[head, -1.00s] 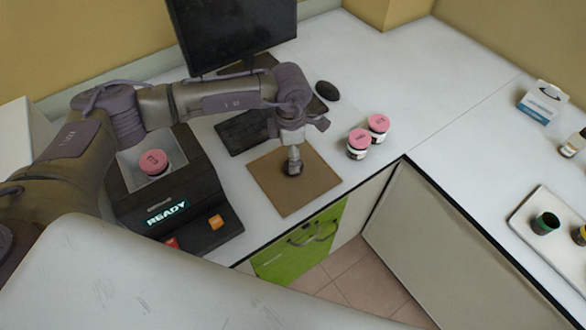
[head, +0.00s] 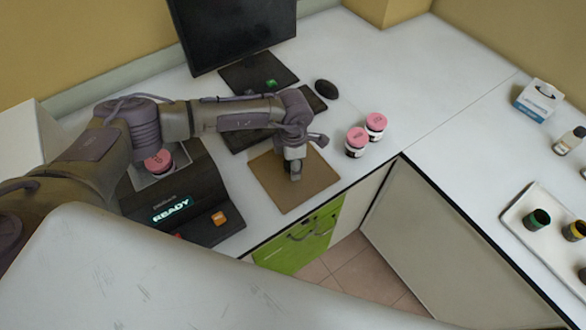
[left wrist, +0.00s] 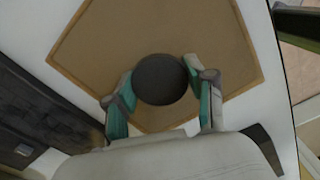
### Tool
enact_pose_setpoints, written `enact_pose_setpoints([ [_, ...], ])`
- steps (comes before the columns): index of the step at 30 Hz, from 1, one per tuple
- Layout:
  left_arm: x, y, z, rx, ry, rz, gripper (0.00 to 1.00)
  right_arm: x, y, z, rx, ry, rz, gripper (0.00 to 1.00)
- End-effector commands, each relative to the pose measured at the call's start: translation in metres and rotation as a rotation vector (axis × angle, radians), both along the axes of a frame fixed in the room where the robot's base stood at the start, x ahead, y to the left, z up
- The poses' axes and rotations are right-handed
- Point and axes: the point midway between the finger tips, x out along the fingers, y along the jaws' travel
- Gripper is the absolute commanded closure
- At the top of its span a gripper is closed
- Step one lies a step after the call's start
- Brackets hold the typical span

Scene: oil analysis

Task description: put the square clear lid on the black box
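The black box (head: 171,234), with a READY display, stands on the left of the counter; a pink-capped jar (head: 158,161) sits in its pale recess. My left gripper (head: 294,167) points down over a brown square (head: 277,189) on the counter. In the left wrist view my left gripper (left wrist: 160,78) has a finger on each side of a dark round knob (left wrist: 160,80), above the brown square (left wrist: 150,28). I cannot tell whether the fingers press on the knob. I cannot make out the clear lid's edges apart from the square. My right gripper is not in view.
Two pink-capped jars (head: 357,142) (head: 375,125) stand right of the brown square. A monitor (head: 228,30), keyboard (head: 245,130) and mouse (head: 326,89) are behind. A tray (head: 512,218) with dark cups lies far right.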

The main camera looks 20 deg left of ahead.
Motion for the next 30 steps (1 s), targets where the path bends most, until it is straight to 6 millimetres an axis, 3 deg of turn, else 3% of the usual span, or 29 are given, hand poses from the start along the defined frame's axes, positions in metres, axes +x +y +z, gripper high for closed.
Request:
enact_pose_setpoints([
  [1,0.0,0.0,0.0,0.0,0.0,0.0,0.66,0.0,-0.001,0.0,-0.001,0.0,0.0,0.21],
  [7,0.0,0.0,0.0,0.0,0.0,0.0,0.99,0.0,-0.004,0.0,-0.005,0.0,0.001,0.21],
  [19,0.001,0.0,0.007,-0.002,-0.004,0.0,1.0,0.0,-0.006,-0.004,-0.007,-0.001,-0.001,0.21],
  [26,0.002,0.0,0.038,-0.003,-0.01,-0.002,1.0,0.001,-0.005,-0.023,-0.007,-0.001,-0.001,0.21],
  [30,0.004,-0.033,0.055,-0.005,-0.007,-0.008,1.0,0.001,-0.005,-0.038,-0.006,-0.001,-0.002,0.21],
])
